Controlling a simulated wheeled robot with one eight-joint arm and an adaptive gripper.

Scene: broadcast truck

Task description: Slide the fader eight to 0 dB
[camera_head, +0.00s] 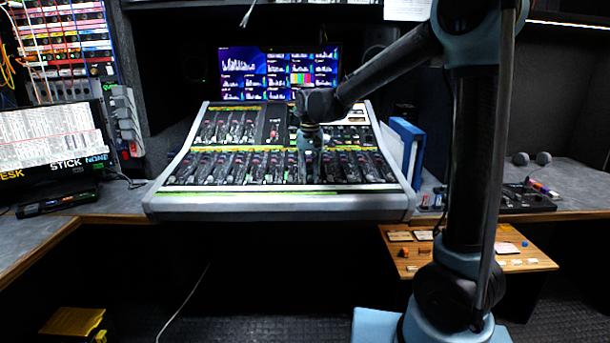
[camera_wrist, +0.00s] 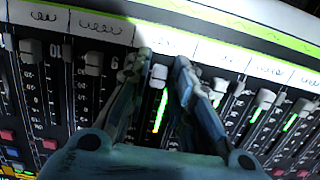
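The mixing console (camera_head: 280,207) stands in the middle of the head view, with a lower bank of faders. My gripper (camera_head: 309,160) points down over that bank, right of its middle. In the wrist view my gripper (camera_wrist: 161,62) is open, one finger on each side of a pale fader cap (camera_wrist: 158,74). This fader is beside the strip marked 9, on the side away from 10, so it appears to be fader eight. The cap sits near the label-strip end of its slot, with a lit green-yellow meter beside it. Small gaps seem to show between cap and fingers.
Neighbouring fader caps (camera_wrist: 94,62) and (camera_wrist: 219,86) stand close on both sides of the fingers. A paper label strip (camera_wrist: 160,38) runs along the console edge. A blue binder (camera_head: 408,150) stands right of the console.

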